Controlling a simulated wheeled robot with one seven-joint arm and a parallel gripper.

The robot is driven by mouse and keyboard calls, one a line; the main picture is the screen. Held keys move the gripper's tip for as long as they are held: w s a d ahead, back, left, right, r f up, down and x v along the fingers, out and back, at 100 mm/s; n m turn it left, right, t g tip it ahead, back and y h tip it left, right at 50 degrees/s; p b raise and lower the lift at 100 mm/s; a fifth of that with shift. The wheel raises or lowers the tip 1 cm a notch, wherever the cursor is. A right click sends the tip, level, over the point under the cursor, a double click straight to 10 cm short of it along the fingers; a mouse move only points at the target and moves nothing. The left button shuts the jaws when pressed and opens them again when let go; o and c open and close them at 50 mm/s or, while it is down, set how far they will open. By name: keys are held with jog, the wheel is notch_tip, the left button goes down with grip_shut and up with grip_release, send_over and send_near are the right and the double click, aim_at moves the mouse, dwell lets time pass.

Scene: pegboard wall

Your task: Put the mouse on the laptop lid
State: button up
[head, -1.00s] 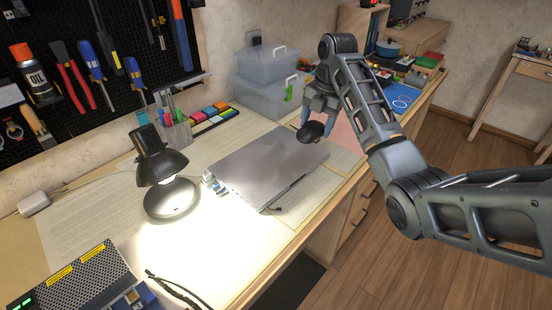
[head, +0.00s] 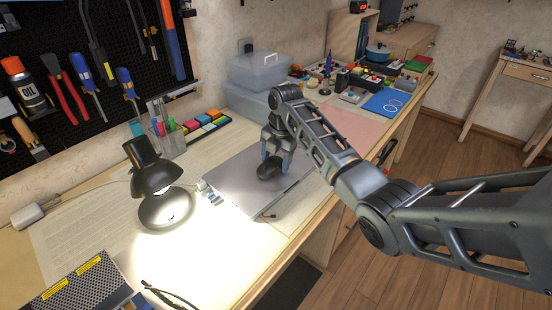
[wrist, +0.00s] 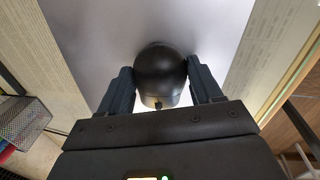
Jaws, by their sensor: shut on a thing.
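The black mouse (head: 269,172) is between the fingers of my gripper (head: 277,160), over the closed grey laptop lid (head: 237,192). In the wrist view the mouse (wrist: 161,74) is dark and rounded, with a finger of my gripper (wrist: 161,88) against each side. The silver lid (wrist: 95,40) fills the middle of that view behind it. I cannot tell whether the mouse touches the lid or is slightly above it.
A black desk lamp (head: 157,185) stands left of the laptop and lights the bench. Clear plastic boxes (head: 258,72) stand behind my arm. A pink sheet (head: 352,126) lies to the right. The lid's left part is bare.

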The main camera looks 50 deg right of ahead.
aim_at(281, 163)
jog(key=shift+f, duration=0.2)
jog(key=o, duration=1.1)
jog(key=shift+r, duration=0.1)
jog(key=r, duration=0.4)
jog(key=s+r, duration=0.1)
jog(key=r, duration=0.7)
jog(key=shift+s+d+r+b, duration=0.1)
jog(key=shift+s+d+b, duration=0.1)
jog(key=shift+s+b, duration=0.15)
